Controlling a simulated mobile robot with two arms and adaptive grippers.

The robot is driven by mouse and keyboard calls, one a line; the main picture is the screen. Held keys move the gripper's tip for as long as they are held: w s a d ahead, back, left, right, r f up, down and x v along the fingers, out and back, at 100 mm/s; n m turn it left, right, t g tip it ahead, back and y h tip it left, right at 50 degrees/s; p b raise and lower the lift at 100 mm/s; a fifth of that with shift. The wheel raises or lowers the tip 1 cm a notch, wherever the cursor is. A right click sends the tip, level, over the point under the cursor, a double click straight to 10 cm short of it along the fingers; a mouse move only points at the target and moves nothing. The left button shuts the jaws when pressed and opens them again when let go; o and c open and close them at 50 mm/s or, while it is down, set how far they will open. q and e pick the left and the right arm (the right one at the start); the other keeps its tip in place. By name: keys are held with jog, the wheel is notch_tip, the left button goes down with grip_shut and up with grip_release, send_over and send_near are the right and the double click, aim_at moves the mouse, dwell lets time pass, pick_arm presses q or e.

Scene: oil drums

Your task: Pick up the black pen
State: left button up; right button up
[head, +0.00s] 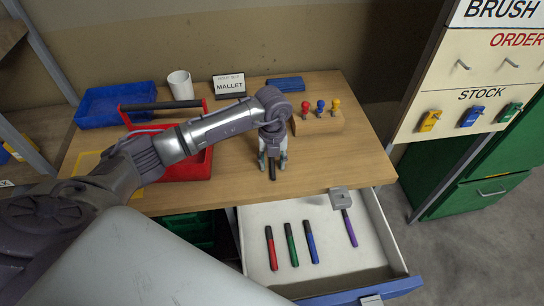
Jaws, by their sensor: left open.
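The black pen (272,170) shows as a short dark upright shape on the wooden table, near its front edge. My left gripper (273,164) is above the table and points down, with its two fingers apart on either side of the pen. I cannot tell whether a finger touches it. The upper part of the pen is hidden by the gripper. My right gripper is not in view.
A red toolbox (185,168) stands left, a wooden block (318,124) with several colored pieces right.

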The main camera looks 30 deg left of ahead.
pick_arm(q)
grip_shut()
dwell(0.3)
